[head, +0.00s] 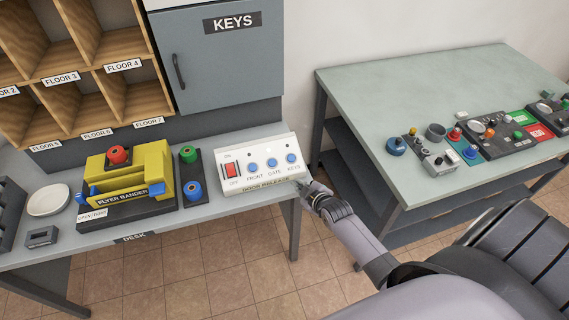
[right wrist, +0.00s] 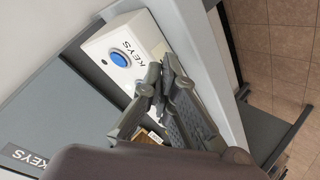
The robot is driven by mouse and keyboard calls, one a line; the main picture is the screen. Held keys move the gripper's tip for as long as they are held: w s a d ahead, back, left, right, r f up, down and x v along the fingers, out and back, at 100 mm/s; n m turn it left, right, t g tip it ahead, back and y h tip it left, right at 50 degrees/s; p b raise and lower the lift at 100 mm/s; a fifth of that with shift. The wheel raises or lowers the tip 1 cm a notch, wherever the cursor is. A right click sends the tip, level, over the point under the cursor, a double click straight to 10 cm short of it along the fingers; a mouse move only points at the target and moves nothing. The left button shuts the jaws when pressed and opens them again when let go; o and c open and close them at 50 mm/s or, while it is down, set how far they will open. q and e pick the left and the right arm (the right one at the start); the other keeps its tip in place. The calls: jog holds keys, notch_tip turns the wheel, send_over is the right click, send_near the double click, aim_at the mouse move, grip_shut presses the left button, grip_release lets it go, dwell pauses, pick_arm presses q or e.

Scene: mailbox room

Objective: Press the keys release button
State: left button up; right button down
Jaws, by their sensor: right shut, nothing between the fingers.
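The white door release box (head: 262,168) stands on the desk with a red on/off switch (head: 231,171) and a row of blue buttons marked FRONT, GATE and KEYS. The KEYS button (head: 291,158) is the rightmost; it also shows in the right wrist view (right wrist: 118,59), on the white box end beside its KEYS label. My right gripper (head: 306,187) is at the box's lower right corner, with its fingers shut and empty. In the right wrist view its fingertips (right wrist: 162,68) are to the right of the button, apart from it in the picture. My left gripper is out of view.
A grey KEYS cabinet (head: 222,62) stands behind the box. A yellow flyer bander (head: 130,172) and a white dish (head: 48,200) are on the desk (head: 210,225) to the left. A green table (head: 430,85) with control panels stands at right, across a floor gap.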

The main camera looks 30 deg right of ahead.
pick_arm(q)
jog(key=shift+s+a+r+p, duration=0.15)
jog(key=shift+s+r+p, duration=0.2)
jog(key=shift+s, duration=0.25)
pick_arm(e)
jog(key=w+r+n+t, duration=0.1)
jog(key=w+r, duration=0.1)
jog(key=r, duration=0.4)
jog(key=w+r+t, duration=0.1)
jog(key=w+r, duration=0.1)
jog(key=r, duration=0.4)
jog(key=shift+w+d+r+n, duration=0.3)
jog(key=shift+d+r+n, duration=0.1)
jog(key=shift+d, duration=0.05)
jog(key=shift+w+f, duration=0.1)
jog(key=shift+f, duration=0.05)
jog(key=b, duration=0.8)
send_over(291, 158)
jog(key=s+a, duration=0.1)
jog(key=s, duration=0.2)
notch_tip(291, 158, down, 7)
jog(key=shift+a+r, duration=0.15)
jog(key=shift+r, duration=0.05)
pick_arm(q)
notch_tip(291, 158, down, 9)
jog(key=b, duration=0.1)
pick_arm(e)
jog(key=shift+w+f, duration=0.45)
jog(key=shift+f, duration=0.15)
